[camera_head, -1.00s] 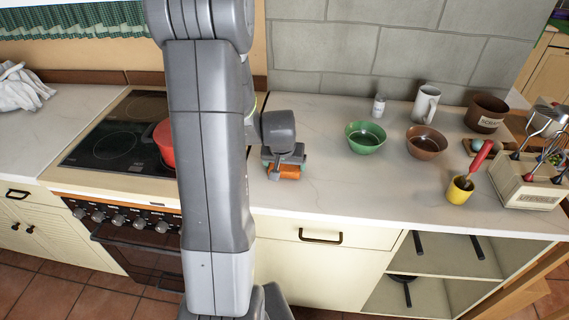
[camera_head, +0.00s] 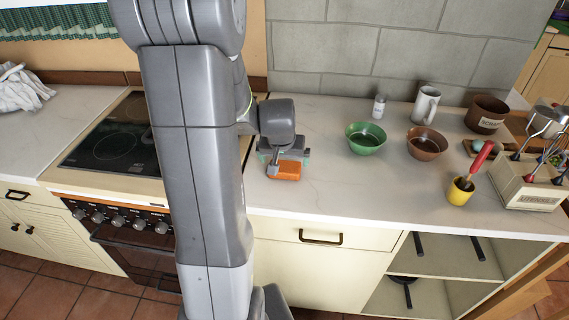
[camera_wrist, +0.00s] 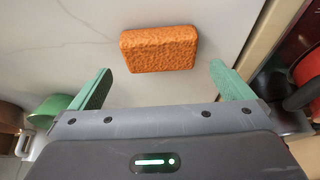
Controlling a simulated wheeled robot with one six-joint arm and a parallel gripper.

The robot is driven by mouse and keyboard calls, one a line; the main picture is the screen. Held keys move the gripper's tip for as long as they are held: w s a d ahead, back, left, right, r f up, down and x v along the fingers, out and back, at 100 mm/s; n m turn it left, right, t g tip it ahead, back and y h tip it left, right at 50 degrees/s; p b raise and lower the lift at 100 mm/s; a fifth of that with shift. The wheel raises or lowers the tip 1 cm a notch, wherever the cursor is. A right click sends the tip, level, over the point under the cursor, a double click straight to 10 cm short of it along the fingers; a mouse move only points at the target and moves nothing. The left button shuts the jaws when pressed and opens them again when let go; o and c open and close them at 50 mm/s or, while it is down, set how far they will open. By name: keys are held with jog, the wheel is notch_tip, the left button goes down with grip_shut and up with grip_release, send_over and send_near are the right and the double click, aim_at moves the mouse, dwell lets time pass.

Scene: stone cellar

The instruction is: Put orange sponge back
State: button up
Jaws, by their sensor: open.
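The orange sponge (camera_head: 285,171) lies on the pale counter, to the right of the stove and near the front edge. In the wrist view the sponge (camera_wrist: 160,49) lies flat just ahead of my fingertips, with its long side across the gap. My gripper (camera_wrist: 160,72) is open, with its two green fingers wide apart and nothing between them. In the head view my gripper (camera_head: 285,157) is low over the counter, right behind the sponge. I cannot tell how high the fingers are above the counter.
A brown pot (camera_head: 486,114) with a hard-to-read label stands at the back right. A green bowl (camera_head: 366,139), a brown bowl (camera_head: 427,143), a white mug (camera_head: 426,104), a yellow cup (camera_head: 460,192) and a utensil box (camera_head: 527,187) also stand right. Counter between sponge and bowls is clear.

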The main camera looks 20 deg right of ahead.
jog(key=v, duration=0.7)
jog(key=shift+r, duration=0.25)
jog(key=shift+s+a, duration=0.1)
